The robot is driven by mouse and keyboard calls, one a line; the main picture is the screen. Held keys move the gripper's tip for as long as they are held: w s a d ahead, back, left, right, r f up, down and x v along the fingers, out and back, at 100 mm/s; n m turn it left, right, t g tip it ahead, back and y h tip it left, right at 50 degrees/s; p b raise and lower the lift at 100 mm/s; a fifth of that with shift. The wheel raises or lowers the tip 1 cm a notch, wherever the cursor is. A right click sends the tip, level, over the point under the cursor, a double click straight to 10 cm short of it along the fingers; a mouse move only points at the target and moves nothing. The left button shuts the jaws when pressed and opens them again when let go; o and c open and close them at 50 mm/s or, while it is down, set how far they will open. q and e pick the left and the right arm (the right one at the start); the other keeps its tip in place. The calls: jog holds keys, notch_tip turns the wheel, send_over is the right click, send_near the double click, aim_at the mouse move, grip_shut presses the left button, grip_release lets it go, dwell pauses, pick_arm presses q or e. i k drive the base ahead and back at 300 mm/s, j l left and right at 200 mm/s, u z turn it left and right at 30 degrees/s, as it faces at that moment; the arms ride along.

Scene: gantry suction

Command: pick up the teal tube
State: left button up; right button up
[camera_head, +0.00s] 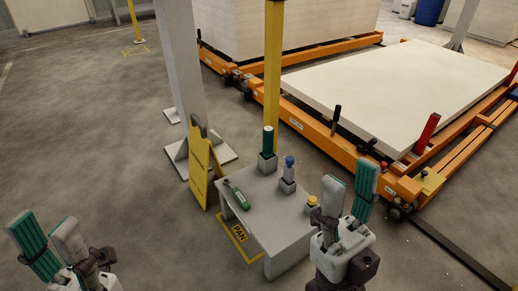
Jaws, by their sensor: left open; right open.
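A dark teal tube (268,140) stands upright in a grey block holder at the back left of a small grey table (265,232). My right gripper (349,184) is open and empty, to the right of the table in the picture, its fingers pointing up and apart from the tube. My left gripper (45,226) is open and empty at the lower left, well away from the table. The tube's lower end is hidden in its holder.
A green tool (237,196) lies on the table. A blue-capped item (289,167) and a yellow-topped item (312,201) stand in holders. A yellow sign (199,167) and yellow post (272,75) stand close by. An orange frame (325,139) with a pale slab (400,90) lies behind.

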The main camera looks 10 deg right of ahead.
aim_at(268, 144)
jog(key=i+j+z, duration=0.1)
jog(key=j, duration=0.2)
jog(key=i+j+z, duration=0.1)
jog(key=j, duration=0.2)
jog(key=i+j+z, duration=0.1)
jog(key=j, duration=0.2)
jog(key=i+j, duration=0.15)
jog(key=j, duration=0.2)
jog(key=i+z, duration=0.2)
jog(key=i, duration=0.4)
jog(key=i+j+z, duration=0.15)
jog(key=i, duration=0.4)
